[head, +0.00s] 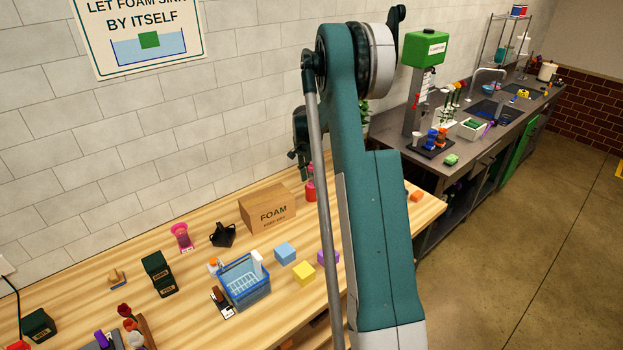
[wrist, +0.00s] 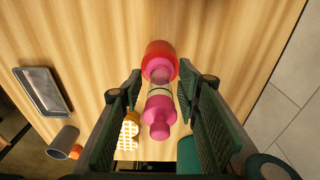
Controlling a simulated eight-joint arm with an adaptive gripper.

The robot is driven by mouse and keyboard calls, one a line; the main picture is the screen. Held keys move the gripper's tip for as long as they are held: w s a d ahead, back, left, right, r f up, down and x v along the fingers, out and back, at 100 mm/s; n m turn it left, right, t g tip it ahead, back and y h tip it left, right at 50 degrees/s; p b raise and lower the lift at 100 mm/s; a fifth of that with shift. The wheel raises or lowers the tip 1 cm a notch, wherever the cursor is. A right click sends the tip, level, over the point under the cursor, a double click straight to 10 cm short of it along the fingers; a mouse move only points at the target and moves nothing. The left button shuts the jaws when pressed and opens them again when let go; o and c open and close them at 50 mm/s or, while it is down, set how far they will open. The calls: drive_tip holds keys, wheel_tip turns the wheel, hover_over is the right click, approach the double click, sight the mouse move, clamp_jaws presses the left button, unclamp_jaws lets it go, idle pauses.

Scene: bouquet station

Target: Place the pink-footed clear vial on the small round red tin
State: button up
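The clear vial (wrist: 160,91) has a pink foot and pink upper parts. In the wrist view its foot overlaps the top of the small round red tin (wrist: 160,50) and appears to rest on it, roughly centred. In the head view the red tin (head: 311,194) stands near the wall, with pink parts of the vial (head: 311,169) directly above it. My gripper (wrist: 160,80) is around the vial, its two green pads apart with a visible gap on each side. In the head view my gripper (head: 302,160) is partly hidden, and the vial is hard to make out.
A FOAM box (head: 267,209) stands left of the tin. Blue (head: 285,253) and yellow (head: 303,273) cubes and a blue basket (head: 246,285) are nearer the front. In the wrist view, a yellow gridded object (wrist: 128,135) lies by the left pad and a grey tray (wrist: 43,91) further left.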

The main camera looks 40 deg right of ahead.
drive_tip(key=shift+r, duration=0.15)
drive_tip(key=r, duration=0.4)
drive_tip(key=a+r, duration=0.1)
drive_tip(key=r, duration=0.7)
drive_tip(key=shift+a, duration=0.2)
idle(0.4)
drive_tip(key=s+a+r+n+t, duration=0.1)
drive_tip(key=s+a+r+n, duration=0.3)
drive_tip(key=a, duration=0.5)
drive_tip(key=s+a+r+n+t, duration=0.1)
drive_tip(key=s+a+r+n, duration=0.1)
drive_tip(key=s+a+r, duration=0.65)
drive_tip(key=s+a+r+n+t, duration=0.15)
drive_tip(key=a+r, duration=0.25)
drive_tip(key=a, duration=0.7)
drive_tip(key=s+a+f+n+t, duration=0.2)
drive_tip(key=s+a+n, duration=0.3)
drive_tip(key=s+a, duration=0.4)
drive_tip(key=s+a+f+n+t+y, duration=0.1)
drive_tip(key=s+a+f+n, duration=0.2)
drive_tip(key=s+a, duration=0.7)
drive_tip(key=s+n, duration=0.2)
drive_tip(key=s, duration=0.4)
drive_tip(key=shift+t, duration=0.35)
